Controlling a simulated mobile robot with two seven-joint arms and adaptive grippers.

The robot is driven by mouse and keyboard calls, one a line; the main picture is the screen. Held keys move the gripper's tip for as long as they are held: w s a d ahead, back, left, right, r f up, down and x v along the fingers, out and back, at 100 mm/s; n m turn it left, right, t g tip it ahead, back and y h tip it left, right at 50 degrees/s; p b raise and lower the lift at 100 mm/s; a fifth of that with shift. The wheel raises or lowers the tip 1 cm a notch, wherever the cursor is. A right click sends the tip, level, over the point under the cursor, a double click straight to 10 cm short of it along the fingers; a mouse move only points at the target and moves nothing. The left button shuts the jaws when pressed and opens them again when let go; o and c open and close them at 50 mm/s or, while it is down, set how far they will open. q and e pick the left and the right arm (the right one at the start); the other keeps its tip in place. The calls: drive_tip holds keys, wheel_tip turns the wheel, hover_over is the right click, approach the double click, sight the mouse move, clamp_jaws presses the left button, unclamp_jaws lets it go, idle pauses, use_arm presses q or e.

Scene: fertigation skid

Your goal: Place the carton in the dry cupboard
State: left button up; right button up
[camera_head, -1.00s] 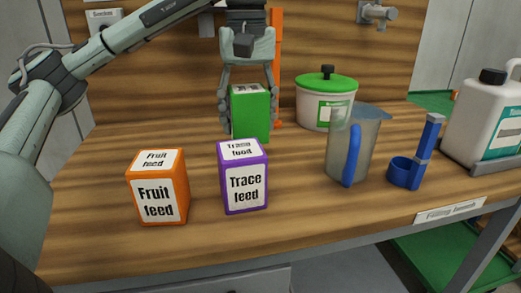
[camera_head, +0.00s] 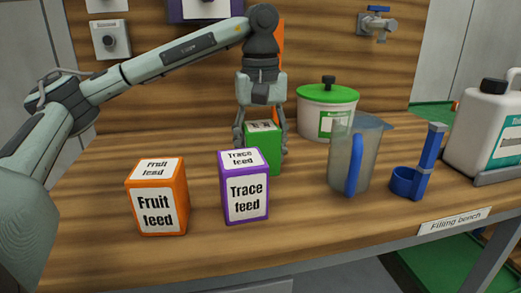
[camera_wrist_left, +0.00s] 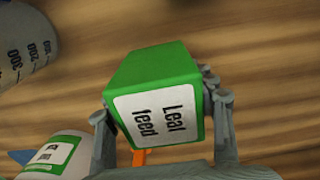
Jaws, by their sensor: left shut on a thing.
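The green carton (camera_head: 260,152), labelled "Leaf feed" in the left wrist view (camera_wrist_left: 155,75), is between the fingers of my left gripper (camera_head: 260,140). The gripper points down and is shut on the carton's sides; its fingers show in the left wrist view (camera_wrist_left: 165,125). The carton is behind the purple "Trace feed" carton (camera_head: 245,200), which hides its lower left part. I cannot tell whether it touches the bench. The orange "Fruit feed" carton (camera_head: 160,210) stands upright at the front left. I cannot make out a dry cupboard. My right gripper is out of view.
A green-lidded tub (camera_head: 325,115), a clear jug with a blue handle (camera_head: 345,165), a blue scoop (camera_head: 420,165) and a white canister (camera_head: 480,135) stand to the right on the filling bench (camera_head: 310,225). A wall tap (camera_head: 376,24) is behind. The bench's left rear is clear.

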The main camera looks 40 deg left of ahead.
use_arm(q)
drive_tip(key=o, duration=1.6)
